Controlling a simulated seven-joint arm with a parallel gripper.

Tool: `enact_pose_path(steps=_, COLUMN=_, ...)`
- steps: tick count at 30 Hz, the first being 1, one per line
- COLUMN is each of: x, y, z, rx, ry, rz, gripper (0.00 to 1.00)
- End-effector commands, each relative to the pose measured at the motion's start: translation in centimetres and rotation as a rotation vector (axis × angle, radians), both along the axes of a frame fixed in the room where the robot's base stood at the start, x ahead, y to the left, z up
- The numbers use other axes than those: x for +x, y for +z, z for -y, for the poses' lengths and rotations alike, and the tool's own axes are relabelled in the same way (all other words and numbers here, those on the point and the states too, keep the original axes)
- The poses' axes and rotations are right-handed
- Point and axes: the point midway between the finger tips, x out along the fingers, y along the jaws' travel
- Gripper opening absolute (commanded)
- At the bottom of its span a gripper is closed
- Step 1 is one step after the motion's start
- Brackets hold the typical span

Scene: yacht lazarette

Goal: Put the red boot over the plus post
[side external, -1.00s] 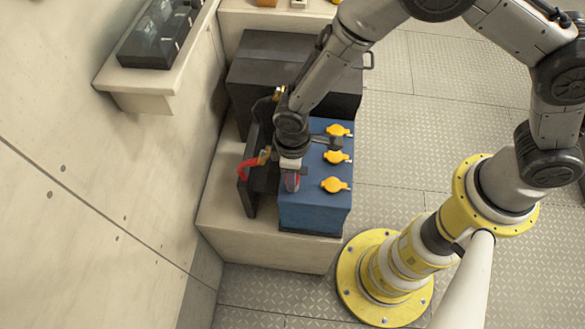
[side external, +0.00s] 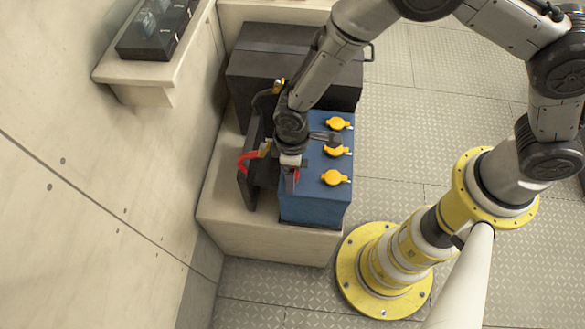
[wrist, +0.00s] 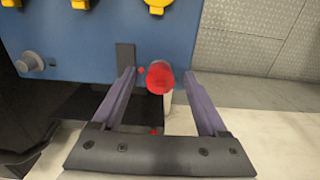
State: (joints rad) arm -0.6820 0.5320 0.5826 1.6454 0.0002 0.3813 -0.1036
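The red boot (wrist: 160,78) shows in the wrist view as a short red cylinder seen end-on, at the edge of the blue battery (wrist: 95,35). My gripper (wrist: 159,73) is open around it, with a visible gap between the boot and each finger. In the side view my gripper (side external: 290,178) points down at the battery's left edge, with a little red showing at its fingers. The plus post is not visible, so I cannot tell whether the boot sits over it. A grey post (wrist: 32,63) stands at the left in the wrist view.
Yellow caps (side external: 336,151) line the battery top. A red cable (side external: 248,160) and a dark bracket (side external: 246,190) stand left of the battery. A black box (side external: 265,65) is behind it. The pale bench (side external: 265,238) has bare room in front.

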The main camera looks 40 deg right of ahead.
Motion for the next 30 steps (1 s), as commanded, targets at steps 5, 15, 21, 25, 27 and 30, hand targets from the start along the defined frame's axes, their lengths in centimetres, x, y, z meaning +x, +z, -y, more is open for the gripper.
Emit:
enact_pose_path(steps=5, x=0.0, y=0.0, z=0.0, rx=0.0, ry=0.0, rz=0.0, gripper=0.76)
enact_pose_path(steps=15, x=0.1, y=3.8, z=-0.1, rx=0.004, ry=0.0, rz=0.005, gripper=0.76)
enact_pose_path(steps=21, x=0.1, y=8.3, z=-0.1, rx=0.003, ry=0.0, rz=0.004, gripper=0.76)
enact_pose_path(steps=25, x=0.1, y=10.8, z=-0.1, rx=0.003, ry=0.0, rz=0.004, gripper=0.76)
enact_pose_path(steps=27, x=0.1, y=11.8, z=0.0, rx=0.003, ry=0.0, rz=0.003, gripper=0.76)
enact_pose_path(steps=30, x=0.0, y=12.9, z=0.0, rx=0.001, ry=0.0, rz=0.001, gripper=0.76)
